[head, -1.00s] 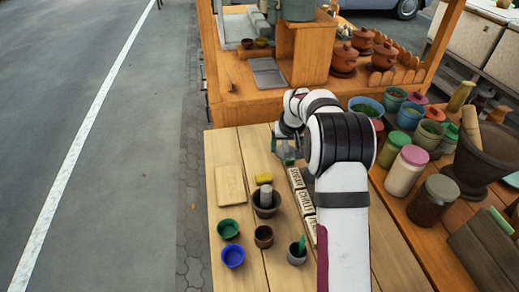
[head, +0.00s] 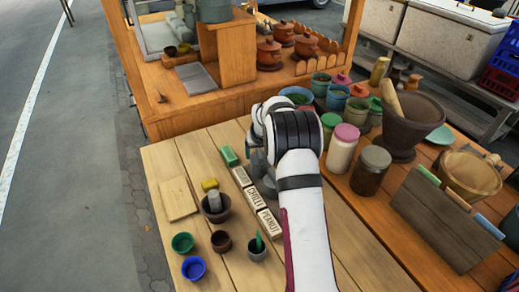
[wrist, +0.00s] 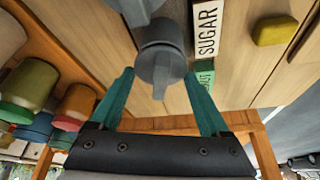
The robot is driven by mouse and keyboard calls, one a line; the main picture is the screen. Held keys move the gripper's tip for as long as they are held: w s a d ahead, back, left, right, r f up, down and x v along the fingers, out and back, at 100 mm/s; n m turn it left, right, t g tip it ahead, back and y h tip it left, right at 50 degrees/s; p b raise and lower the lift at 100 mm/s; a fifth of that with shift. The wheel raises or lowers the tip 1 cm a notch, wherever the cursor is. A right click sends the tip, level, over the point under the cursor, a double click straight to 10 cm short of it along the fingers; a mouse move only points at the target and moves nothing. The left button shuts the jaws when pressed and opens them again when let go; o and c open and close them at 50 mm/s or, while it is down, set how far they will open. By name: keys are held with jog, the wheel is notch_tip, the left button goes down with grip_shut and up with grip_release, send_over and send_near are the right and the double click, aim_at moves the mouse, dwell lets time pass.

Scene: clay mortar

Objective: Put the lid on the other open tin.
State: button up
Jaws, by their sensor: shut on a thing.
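My gripper (wrist: 160,74) has its two teal fingers at the sides of a grey round lid with a knob (wrist: 162,62) in the wrist view. It is shut on this lid. Whether a tin is directly under the lid is hidden. Another grey piece (wrist: 136,8), probably a tin, is cut off at the top edge of the wrist view. In the head view, a grey shape (head: 259,163) is partly hidden by my arm, and a second grey tin-like shape (head: 268,187) is nearer. Whether either is open cannot be made out.
SUGAR (wrist: 207,28), CHILI (head: 253,200) and PEANUT (head: 270,223) blocks and a green block (head: 229,156) lie left of my arm. A small mortar (head: 215,206), yellow piece (head: 209,184) and several small bowls stand farther left. Jars (head: 341,148) and a large mortar (head: 398,130) stand right.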

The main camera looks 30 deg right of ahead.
jog(key=shift+f, duration=0.45)
dwell(0.9)
jog(key=o, duration=1.2)
jog(key=shift+r, duration=3.5)
notch_tip(320, 180, up, 5)
jog(key=shift+r, duration=0.1)
